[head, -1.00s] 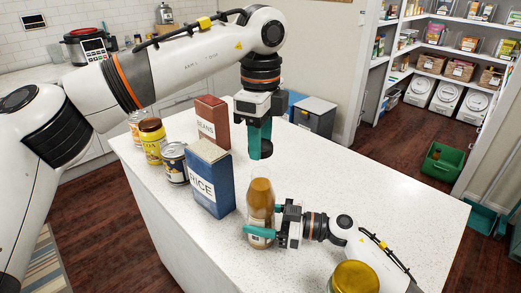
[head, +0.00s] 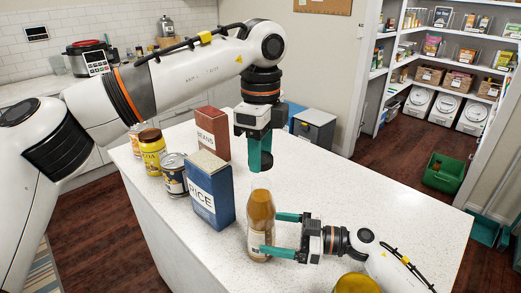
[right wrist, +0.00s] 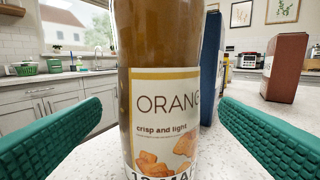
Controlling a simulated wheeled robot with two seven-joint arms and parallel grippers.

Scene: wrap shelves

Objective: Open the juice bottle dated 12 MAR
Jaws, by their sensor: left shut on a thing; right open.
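The juice bottle (head: 261,222) stands upright on the white counter, orange-brown, its top without a cap. In the right wrist view its label (right wrist: 165,105) reads "ORANG", "crisp and light"; a date line at the bottom edge is cut off, with "12 MA" partly visible. My left gripper (head: 260,155) is above the bottle, pointing down, shut on a dark round cap (head: 266,163) held clear of the bottle's mouth. My right gripper (head: 281,234) is open at the bottle's right side, its teal fingers apart, with gaps beside the bottle in the wrist view.
A blue rice box (head: 210,190), a red beans box (head: 212,133), a can (head: 173,174) and jars (head: 152,150) stand left of the bottle. A gold-lidded thing (head: 355,284) is at the bottom edge, partly hidden. The counter (head: 370,185) to the right is clear.

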